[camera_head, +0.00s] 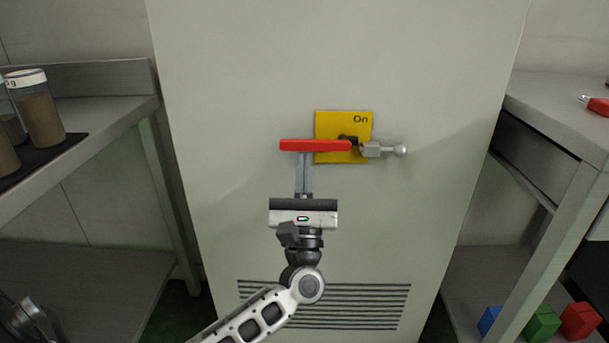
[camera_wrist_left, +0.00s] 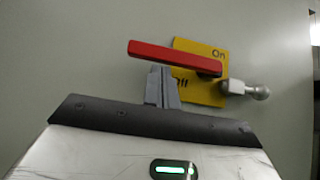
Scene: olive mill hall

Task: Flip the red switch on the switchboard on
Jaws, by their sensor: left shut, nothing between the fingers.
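The red switch (camera_head: 315,145) is a long handle on a yellow plate (camera_head: 345,117) on the pale cabinet front. It lies roughly horizontal, reaching left from its pivot, with "On" printed at the plate's upper right. A grey knob piece (camera_head: 385,150) sticks out right of the pivot. My left gripper (camera_head: 303,156) is shut and empty, its fingertips just below the left half of the handle. The left wrist view shows the handle (camera_wrist_left: 172,56) just above the fingertips (camera_wrist_left: 160,70); I cannot tell whether they touch. My right gripper is not in view.
The switchboard cabinet (camera_head: 230,90) stands between a left shelf (camera_head: 105,120) with jars (camera_head: 38,112) and a right table (camera_head: 560,110). A green block (camera_head: 543,323) and a red block (camera_head: 580,321) lie at lower right. The cabinet front around the switch is clear.

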